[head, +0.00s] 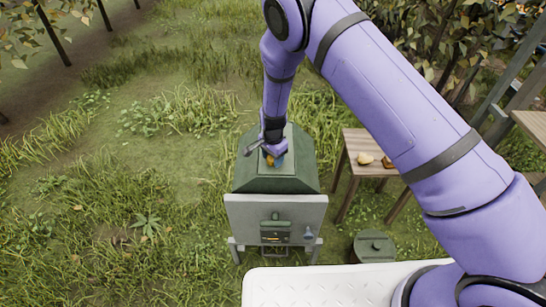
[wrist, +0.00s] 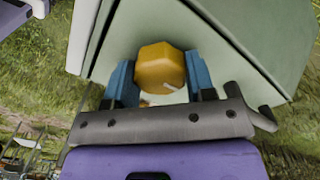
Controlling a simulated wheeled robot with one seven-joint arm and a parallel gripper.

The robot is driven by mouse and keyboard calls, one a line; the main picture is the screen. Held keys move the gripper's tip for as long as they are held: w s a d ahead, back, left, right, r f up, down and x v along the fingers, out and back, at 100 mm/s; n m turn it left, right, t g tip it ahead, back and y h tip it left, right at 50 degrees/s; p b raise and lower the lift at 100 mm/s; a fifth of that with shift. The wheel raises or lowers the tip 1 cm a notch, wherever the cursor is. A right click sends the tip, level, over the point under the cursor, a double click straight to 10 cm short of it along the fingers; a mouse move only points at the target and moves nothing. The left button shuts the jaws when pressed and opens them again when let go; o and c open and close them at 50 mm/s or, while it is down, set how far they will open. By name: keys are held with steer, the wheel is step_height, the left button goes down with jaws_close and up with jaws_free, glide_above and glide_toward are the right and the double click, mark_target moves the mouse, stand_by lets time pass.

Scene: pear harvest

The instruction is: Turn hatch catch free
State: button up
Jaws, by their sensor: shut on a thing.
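The hatch catch is a yellow-orange faceted knob (wrist: 160,68) with a pale line on its face. In the head view the knob (head: 270,160) shows small at the top of the green hatch (head: 285,183). My gripper (wrist: 161,80) is shut on the knob, with a blue finger on each side of it. In the head view my gripper (head: 272,152) reaches down to the hatch from above. The fingers hide the knob's sides, and its base is hidden.
The hatch tops a grey box (head: 245,215) on legs. A wooden table (head: 350,150) with pear-like fruits (head: 365,158) stands to its right. A round green lidded bin (head: 373,247) stands at lower right. A white surface (head: 310,285) lies in front. Grass to the left is open.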

steer(key=shift+n, duration=0.3)
steer(key=n, duration=0.3)
steer(key=shift+n, duration=0.3)
steer(key=n, duration=0.4)
steer(key=shift+n, duration=0.3)
steer(key=n, duration=0.9)
steer(key=o, duration=0.9)
steer(key=shift+o, duration=0.2)
steer(key=shift+r, duration=0.1)
step_height(320, 180, up, 11)
